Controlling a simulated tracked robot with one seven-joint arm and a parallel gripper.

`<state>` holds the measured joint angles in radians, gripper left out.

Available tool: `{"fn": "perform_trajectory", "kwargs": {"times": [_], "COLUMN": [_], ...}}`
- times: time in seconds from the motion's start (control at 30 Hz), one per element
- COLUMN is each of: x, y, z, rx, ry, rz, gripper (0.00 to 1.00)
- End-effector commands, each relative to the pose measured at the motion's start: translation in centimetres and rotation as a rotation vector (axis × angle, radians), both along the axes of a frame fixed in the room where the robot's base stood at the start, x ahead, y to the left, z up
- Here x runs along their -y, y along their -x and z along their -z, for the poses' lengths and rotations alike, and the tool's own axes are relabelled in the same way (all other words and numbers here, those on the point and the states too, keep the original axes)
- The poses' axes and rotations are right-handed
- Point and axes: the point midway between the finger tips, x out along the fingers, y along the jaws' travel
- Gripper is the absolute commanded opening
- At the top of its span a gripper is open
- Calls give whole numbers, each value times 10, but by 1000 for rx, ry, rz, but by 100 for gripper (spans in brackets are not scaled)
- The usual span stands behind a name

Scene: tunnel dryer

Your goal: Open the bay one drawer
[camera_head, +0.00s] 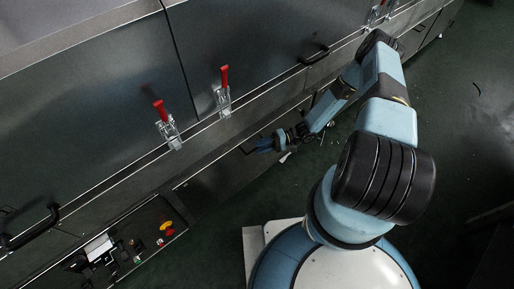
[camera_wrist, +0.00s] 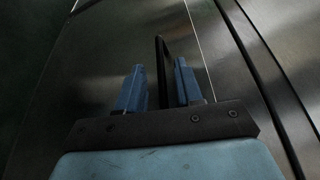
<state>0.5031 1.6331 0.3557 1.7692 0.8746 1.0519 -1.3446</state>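A drawer front (camera_head: 215,178) of dark metal is low on the dryer's side in the head view, flush with the panels beside it as far as I can see. Its thin black handle (camera_head: 246,150) sticks out near its upper edge. My gripper (camera_head: 262,146) is at this handle. In the wrist view the black handle bar (camera_wrist: 163,58) stands between the two blue fingers of my gripper (camera_wrist: 160,85). The fingers are apart, with a visible gap on each side of the bar. The lower part of the bar is hidden behind the gripper's body.
Red-handled toggle clamps (camera_head: 224,90) (camera_head: 166,125) sit on the doors above. Large black door handles (camera_head: 30,228) (camera_head: 314,55) stick out on either side. A dark unit with yellow and red parts (camera_head: 166,226) is at lower left.

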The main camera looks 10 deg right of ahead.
Motion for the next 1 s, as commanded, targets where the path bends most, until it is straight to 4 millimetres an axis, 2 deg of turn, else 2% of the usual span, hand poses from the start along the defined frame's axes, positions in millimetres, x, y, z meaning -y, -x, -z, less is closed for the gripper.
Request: {"fn": "perform_trajectory", "kwargs": {"times": [0.2, 0.57, 0.93, 1.0], "x": [-19, -23, -23, -22], "y": [4, 5, 5, 5], "z": [1, 1, 2, 2], "rx": [1, 1, 1, 1], "ry": [0, 0, 0, 1], "rz": [-1, -1, -2, -2], "gripper": [36, 36, 0, 0]}}
